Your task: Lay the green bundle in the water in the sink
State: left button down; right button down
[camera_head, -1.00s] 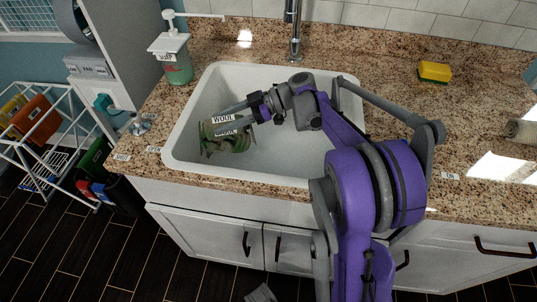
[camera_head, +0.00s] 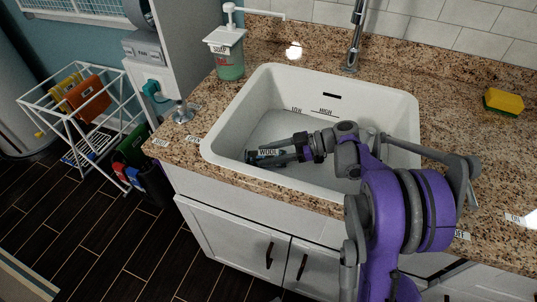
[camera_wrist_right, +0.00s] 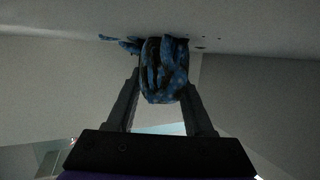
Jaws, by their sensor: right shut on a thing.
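The white sink (camera_head: 393,113) is set in the counter, with "LOW" and "HIGH" marks on its back inner wall. Its floor area looks smooth and grey; I cannot clearly make out the water surface. My right gripper (camera_head: 250,157) is low inside the basin, near its left front. It is shut on the bundle, which carries a "WOOL" label (camera_head: 268,152) and is mostly hidden in the head view. In the right wrist view the bundle (camera_wrist_right: 166,72) looks blue with dark blotches, not green, between the fingers of my gripper (camera_wrist_right: 163,88). My left gripper is out of view.
A soap dispenser (camera_head: 229,58) stands behind the sink's left corner, and the faucet (camera_head: 356,38) rises at the back. A yellow sponge (camera_head: 503,102) lies at the right. A white rack (camera_head: 60,118) with coloured cloths stands on the floor at left.

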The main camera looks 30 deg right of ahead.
jog(key=shift+c, duration=1.4)
grip_release()
jog(key=shift+r, duration=0.15)
jog(key=p+v, duration=0.1)
jog(key=v, duration=0.6)
jog(key=shift+s+d, duration=0.2)
